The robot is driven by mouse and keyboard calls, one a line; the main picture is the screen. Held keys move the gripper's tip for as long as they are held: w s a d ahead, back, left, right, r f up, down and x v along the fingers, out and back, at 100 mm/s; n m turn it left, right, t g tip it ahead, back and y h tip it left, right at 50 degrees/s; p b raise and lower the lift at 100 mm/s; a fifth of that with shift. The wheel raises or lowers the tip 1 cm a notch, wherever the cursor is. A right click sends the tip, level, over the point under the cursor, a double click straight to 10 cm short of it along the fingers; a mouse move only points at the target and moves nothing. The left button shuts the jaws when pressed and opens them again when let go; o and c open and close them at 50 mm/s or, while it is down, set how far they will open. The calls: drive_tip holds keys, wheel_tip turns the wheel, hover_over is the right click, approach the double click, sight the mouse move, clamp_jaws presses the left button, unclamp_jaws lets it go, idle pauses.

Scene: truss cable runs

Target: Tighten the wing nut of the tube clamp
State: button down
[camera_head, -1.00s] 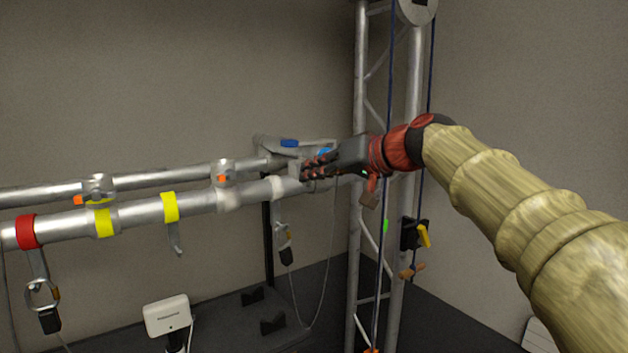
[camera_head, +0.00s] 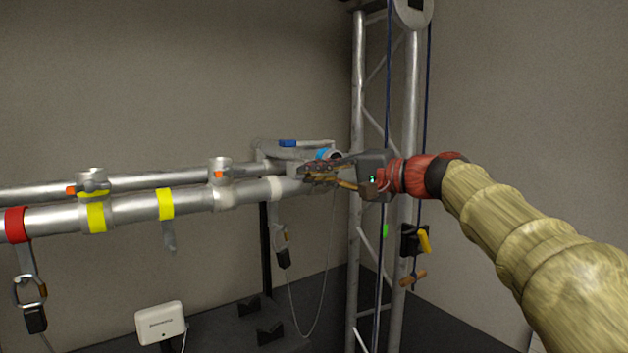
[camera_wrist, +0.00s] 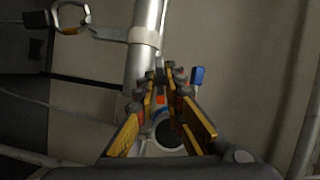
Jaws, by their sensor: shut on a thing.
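My gripper (camera_head: 318,175) reaches in from the right to the right end of the front silver tube (camera_head: 245,193). Its fingers are drawn together at the tube clamp there and are shut on a small part that they mostly hide, which I take to be the wing nut. In the wrist view the gripper (camera_wrist: 163,78) has its fingertips close together at the tube's end. A small orange patch (camera_wrist: 161,99) and a round dark opening with a blue rim (camera_wrist: 168,134) show between the fingers. How tight the nut is cannot be seen.
A blue handle (camera_head: 288,143) sits just behind the fingers. Two more clamps with orange marks (camera_head: 92,181) (camera_head: 219,171) stand farther left. The truss upright (camera_head: 358,90) and a blue rope (camera_head: 388,90) are close to my wrist. A white box (camera_head: 160,322) is below left.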

drive_tip(key=shift+f+m+y+b, duration=0.25)
drive_tip(key=shift+m+y+b, duration=0.2)
drive_tip(key=shift+m, duration=0.55)
drive_tip(key=c, duration=1.9)
unclamp_jaws()
drive_tip(key=shift+r, duration=0.15)
drive_tip(key=v, duration=1.2)
drive_tip(key=shift+s, duration=0.1)
